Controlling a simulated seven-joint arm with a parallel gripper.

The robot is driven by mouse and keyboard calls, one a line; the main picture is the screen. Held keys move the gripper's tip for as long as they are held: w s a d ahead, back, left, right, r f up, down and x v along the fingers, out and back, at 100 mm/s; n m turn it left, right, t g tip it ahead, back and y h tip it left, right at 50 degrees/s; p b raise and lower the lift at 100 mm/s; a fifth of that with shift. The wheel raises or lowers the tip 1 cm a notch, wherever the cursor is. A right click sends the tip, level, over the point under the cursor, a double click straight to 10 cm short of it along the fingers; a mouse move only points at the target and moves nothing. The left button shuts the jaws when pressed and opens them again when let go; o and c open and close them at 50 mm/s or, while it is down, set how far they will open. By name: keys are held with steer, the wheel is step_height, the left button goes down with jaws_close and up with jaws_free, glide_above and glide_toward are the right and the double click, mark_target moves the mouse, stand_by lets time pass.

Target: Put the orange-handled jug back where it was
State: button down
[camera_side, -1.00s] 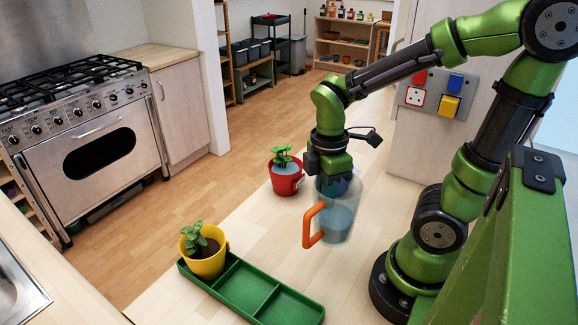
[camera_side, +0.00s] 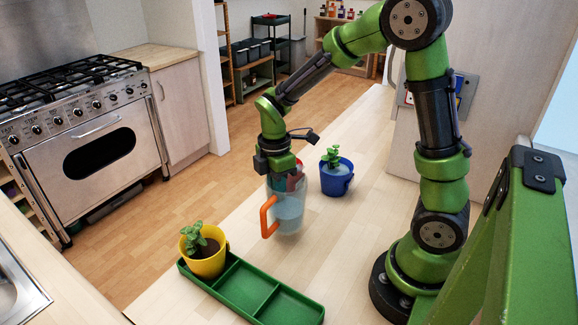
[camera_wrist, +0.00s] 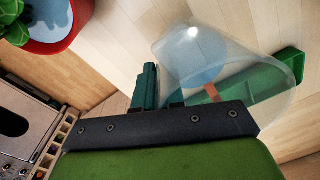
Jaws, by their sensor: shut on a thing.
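The clear jug with the orange handle (camera_side: 267,217) is in my gripper (camera_side: 283,178), which is shut on it near its rim. The jug is roughly upright and appears to hang above the light wooden worktop, with bluish water in it. In the wrist view the see-through jug (camera_wrist: 225,65) overlaps the green tray (camera_wrist: 285,72), and its handle is mostly hidden. A red pot (camera_wrist: 62,40) with a plant and a pale blue surface shows there; in the side view it is mostly hidden behind the gripper and jug.
A blue pot with a plant (camera_side: 336,180) stands right of the jug. A yellow pot with dark soil (camera_side: 206,264) stands in the left compartment of the green tray (camera_side: 283,306); the other compartments are empty. A cooker (camera_side: 85,150) stands left.

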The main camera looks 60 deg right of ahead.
steer(key=shift+w+f, duration=0.3)
steer(key=shift+f, duration=0.6)
steer(key=shift+w+f, duration=0.3)
steer(key=shift+f, duration=0.6)
steer(key=shift+f, duration=0.1)
steer(key=c, duration=1.2)
jaws_free()
steer(key=shift+c, duration=0.2)
